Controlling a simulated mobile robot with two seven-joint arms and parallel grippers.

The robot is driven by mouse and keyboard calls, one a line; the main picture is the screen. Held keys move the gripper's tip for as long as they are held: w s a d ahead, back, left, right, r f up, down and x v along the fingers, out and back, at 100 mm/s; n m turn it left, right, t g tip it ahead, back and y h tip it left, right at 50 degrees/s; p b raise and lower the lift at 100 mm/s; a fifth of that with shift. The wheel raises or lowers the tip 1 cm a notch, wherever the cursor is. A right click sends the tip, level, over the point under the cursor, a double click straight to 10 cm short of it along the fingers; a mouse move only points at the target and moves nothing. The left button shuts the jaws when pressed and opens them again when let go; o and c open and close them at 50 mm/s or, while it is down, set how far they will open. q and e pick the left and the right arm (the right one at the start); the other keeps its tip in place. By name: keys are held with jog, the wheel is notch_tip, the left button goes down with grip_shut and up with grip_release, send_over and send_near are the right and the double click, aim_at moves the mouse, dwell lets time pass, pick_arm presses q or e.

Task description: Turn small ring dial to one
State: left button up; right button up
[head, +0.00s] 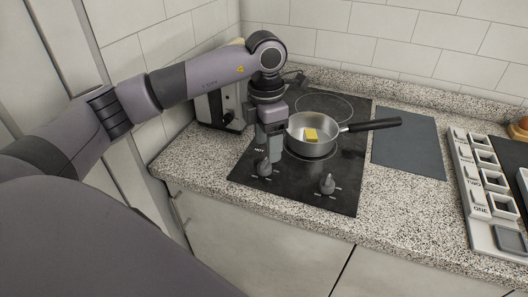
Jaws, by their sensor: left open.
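A black cooktop (342,172) is set in the counter, with two grey knob dials near its front edge. The left dial (264,168) stands beside a small "HOT" mark, and the right dial (327,185) stands apart from it. Which dial serves the small ring I cannot tell, and their settings are too small to read. My left gripper (269,147) is open and points down just above and behind the left dial. Whether it touches the dial I cannot tell. My right gripper is out of view.
A steel pan (312,150) holding a yellow block (311,134) sits on the cooktop right of my gripper, its black handle (370,125) pointing right. A toaster-like appliance (212,108) stands behind my arm. A dark mat (408,142) and a labelled rack (472,185) lie right.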

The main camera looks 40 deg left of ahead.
aim_at(265, 162)
pick_arm(q)
jog(key=shift+w+a+r, duration=0.15)
jog(key=shift+a, duration=0.35)
jog(key=shift+f, duration=0.25)
jog(key=shift+f+p, duration=0.6)
jog(key=shift+f, duration=2.6)
jog(key=c, duration=1)
